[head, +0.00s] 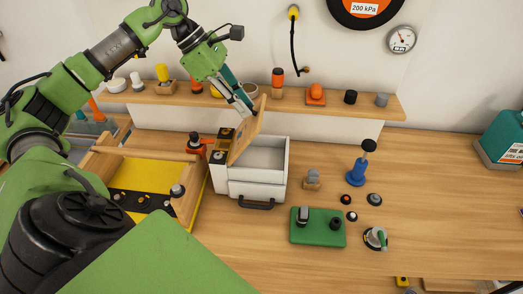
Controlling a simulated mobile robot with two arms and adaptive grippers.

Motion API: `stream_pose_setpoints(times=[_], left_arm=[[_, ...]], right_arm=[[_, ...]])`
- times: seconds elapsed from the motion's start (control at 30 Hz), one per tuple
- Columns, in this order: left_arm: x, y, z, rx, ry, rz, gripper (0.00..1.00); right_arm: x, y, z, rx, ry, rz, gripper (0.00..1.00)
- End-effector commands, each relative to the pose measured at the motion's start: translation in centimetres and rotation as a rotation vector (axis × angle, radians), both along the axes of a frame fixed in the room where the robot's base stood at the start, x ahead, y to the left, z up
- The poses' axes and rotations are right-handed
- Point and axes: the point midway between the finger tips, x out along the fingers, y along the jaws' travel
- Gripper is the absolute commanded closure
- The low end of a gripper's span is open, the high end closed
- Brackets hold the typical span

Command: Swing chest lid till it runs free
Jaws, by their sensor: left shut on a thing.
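The chest (257,189) is a small white box with drawers and a dark handle at its lower front, standing on the workbench. Its wooden lid (246,137) is raised and tilted steeply at the left side of the box, so the empty-looking white inside shows. My left gripper (250,107) reaches down from the upper left and is shut at the lid's upper edge. The fingertips are partly hidden by the lid. My right gripper is not in the head view.
A yellow tray with a wooden frame (135,203) stands left of the chest. A green block (318,227), a blue plunger-like tool (357,171) and small knobs lie to the right. A wooden shelf (345,106) with several small items runs behind.

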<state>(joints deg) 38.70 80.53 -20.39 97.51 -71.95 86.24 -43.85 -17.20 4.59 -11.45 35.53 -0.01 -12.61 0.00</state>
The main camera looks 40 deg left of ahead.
Motion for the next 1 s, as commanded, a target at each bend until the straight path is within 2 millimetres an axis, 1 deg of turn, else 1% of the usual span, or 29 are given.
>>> stream_pose_setpoints(times=[0.03, 0.1, 0.4, 0.6, 0.8, 0.83, 0.87, 0.9, 1.0], left_arm=[[-0.20, 0.48, -0.08, 0.006, 0.002, 0.004, 0.96], [-0.37, 0.66, 0.10, 0.005, 0.002, 0.003, 0.96], [-0.45, 0.70, 0.18, 0.004, 0.003, 0.001, 0.96], [-0.80, 1.28, 0.21, 0.006, 0.004, 0.001, 0.96], [-0.85, 1.31, 0.32, 0.005, 0.006, 0.000, 0.96], [-0.85, 1.31, 0.32, 0.005, 0.006, 0.000, 0.75], [-0.84, 1.30, 0.33, 0.004, 0.004, 0.000, 0.67], [-0.84, 1.29, 0.34, 0.004, 0.004, 0.000, 0.63], [-0.82, 1.25, 0.38, 0.003, 0.003, 0.000, 0.63]], right_arm=[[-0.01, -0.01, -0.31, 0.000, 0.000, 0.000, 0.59], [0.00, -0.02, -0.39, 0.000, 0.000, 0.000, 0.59], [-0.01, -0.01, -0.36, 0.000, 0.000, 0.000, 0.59], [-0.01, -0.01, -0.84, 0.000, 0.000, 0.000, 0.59], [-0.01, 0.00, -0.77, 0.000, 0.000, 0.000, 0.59], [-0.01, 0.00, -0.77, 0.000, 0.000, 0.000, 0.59], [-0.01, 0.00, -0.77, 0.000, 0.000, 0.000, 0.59], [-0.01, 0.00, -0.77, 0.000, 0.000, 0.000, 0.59], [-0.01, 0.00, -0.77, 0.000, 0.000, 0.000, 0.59]])
